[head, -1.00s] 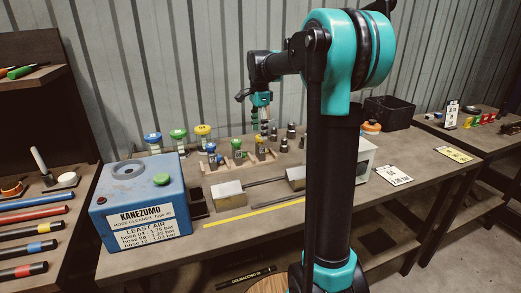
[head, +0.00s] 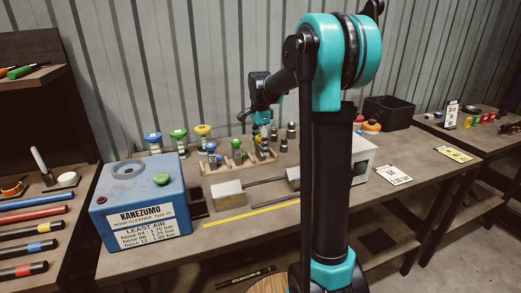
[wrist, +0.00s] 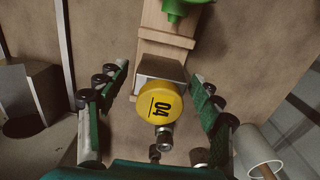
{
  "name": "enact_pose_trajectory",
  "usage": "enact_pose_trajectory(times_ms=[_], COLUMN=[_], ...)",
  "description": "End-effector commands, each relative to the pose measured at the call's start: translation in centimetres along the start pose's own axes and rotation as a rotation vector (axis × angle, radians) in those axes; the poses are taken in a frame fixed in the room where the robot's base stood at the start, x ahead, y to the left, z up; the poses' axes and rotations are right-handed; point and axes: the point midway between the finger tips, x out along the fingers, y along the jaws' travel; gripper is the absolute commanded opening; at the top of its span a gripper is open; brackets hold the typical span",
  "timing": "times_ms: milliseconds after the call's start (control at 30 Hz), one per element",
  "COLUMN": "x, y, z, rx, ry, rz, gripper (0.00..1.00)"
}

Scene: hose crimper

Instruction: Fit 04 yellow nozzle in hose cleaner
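The yellow nozzle (wrist: 159,101) marked 04 stands at the end of a wooden rack (wrist: 148,48), seen from above in the wrist view, with a grey metal block beside it. My gripper (wrist: 157,112) is open, with one green-padded finger on each side of the nozzle and gaps on both sides. In the head view my gripper (head: 263,138) is low over the right end of the rack (head: 218,169) and largely hides this nozzle. The hose cleaner (head: 140,212) is the blue KANEZUMO box at the front left, with a grey ring (head: 129,170) on top.
A green nozzle (wrist: 182,8) is farther along the rack. Blue, green and yellow-topped pieces (head: 203,130) stand behind it. Several dark metal fittings (head: 291,130) stand to the right. A grey metal block (head: 229,194) and a yellow strip (head: 250,214) lie in front.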

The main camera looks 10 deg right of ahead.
Motion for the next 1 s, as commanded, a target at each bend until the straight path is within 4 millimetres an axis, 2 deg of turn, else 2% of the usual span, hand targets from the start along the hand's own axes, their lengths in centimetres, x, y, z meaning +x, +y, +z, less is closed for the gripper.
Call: enact_pose_trajectory(times_ms=[67,400,767,867,1000], x=[0.0,0.0,-0.5,-1.3,-3.6], y=[0.0,0.0,0.0,0.0,0.0], z=[0.0,0.0,0.0,0.0,0.0], rx=[0.0,0.0,0.0,0.0,0.0], ry=[0.0,0.0,0.0,0.0,0.0], rz=[0.0,0.0,0.0,0.0,0.0], gripper=[0.53,0.11,0.1,0.1,0.1])
